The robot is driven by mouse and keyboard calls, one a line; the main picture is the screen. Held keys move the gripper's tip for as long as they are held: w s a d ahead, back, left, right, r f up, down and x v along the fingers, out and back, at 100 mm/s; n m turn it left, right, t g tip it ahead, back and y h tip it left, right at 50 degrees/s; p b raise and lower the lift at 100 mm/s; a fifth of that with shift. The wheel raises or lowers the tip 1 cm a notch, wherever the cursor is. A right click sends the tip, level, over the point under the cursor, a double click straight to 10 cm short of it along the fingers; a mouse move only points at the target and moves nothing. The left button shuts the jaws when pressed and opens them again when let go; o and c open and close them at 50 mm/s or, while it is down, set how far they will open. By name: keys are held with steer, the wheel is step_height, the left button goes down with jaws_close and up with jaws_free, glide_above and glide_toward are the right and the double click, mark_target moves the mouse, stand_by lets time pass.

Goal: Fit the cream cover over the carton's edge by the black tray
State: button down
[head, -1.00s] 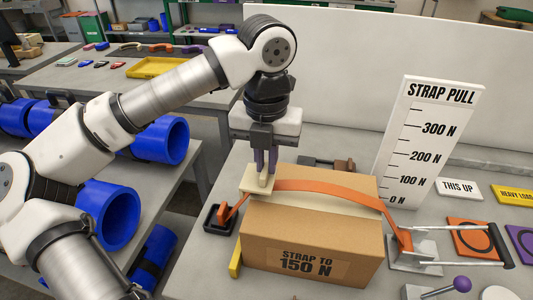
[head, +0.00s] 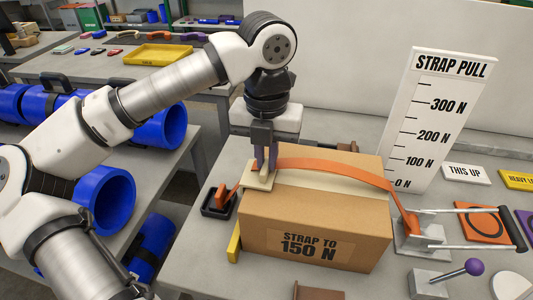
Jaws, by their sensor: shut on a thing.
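The brown carton (head: 310,232), marked "STRAP TO 150 N", stands on the grey bench. An orange strap (head: 335,166) arches over its top, with its left end near the small black tray (head: 213,211). The cream cover (head: 257,182) is at the carton's upper left edge, beside the black tray. My gripper (head: 265,167) points down and is shut on the cover's upright part. The cover looks at or just above the edge; I cannot tell whether it touches. The strap passes close beside the fingers, and the contact there is unclear.
A white "STRAP PULL" scale board (head: 433,117) stands behind the carton on the right. A metal tensioner with a long handle (head: 465,229) is at the strap's right end. A purple-knobbed lever (head: 450,276) is in front.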

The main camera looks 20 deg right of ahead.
steer(key=c, duration=1.4)
jaws_free()
steer(key=shift+c, duration=0.2)
steer(key=shift+r, duration=0.15)
steer(key=shift+r+p, duration=1.45)
steer(key=shift+r, duration=0.95)
